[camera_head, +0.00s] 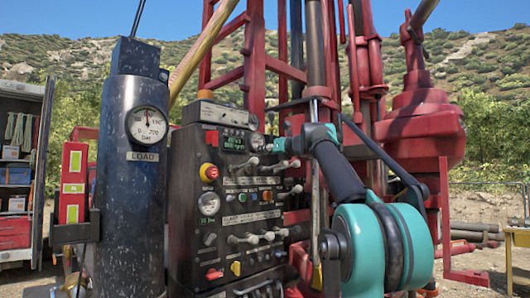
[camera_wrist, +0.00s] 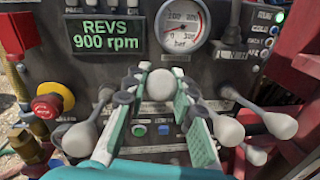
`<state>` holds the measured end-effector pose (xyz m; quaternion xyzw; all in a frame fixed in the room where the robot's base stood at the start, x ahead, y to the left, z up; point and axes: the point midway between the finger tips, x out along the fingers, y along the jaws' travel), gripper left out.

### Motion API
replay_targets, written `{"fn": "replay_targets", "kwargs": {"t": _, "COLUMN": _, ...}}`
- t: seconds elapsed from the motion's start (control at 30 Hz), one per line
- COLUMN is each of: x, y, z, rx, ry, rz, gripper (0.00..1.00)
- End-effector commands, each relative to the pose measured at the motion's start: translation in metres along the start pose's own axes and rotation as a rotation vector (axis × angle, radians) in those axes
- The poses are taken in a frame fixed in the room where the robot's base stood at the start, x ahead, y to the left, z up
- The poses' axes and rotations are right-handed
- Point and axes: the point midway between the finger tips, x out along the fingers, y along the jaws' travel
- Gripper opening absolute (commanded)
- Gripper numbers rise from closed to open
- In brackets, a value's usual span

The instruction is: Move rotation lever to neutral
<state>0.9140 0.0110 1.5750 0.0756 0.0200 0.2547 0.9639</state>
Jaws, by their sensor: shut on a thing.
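My gripper (camera_wrist: 160,78) is shut on the pale round knob of a lever (camera_wrist: 160,86) in the wrist view, with a green-padded finger on either side of it. The knob points towards the camera, so its shaft is hidden. I cannot read a label that marks it as the rotation lever. In the head view my gripper (camera_head: 284,146) is at the upper right of the dark control panel (camera_head: 190,150), and the held knob cannot be made out there.
Other pale-knobbed levers stand close by on the left (camera_wrist: 78,140) and right (camera_wrist: 228,130). A red emergency button (camera_wrist: 50,102) sits at the left. A screen (camera_wrist: 106,35) reads REVS 900 rpm, beside a pressure gauge (camera_wrist: 182,28). A black cylinder (camera_head: 135,190) stands left of the panel.

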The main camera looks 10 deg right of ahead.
Motion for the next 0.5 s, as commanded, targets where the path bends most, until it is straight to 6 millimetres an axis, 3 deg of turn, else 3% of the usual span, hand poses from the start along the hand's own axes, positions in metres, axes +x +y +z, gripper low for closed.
{"fn": "replay_targets", "kwargs": {"t": 0.5, "x": -0.015, "y": -0.006, "z": -0.026, "rx": 0.026, "ry": -0.212, "rz": 0.033, "gripper": 0.00}}
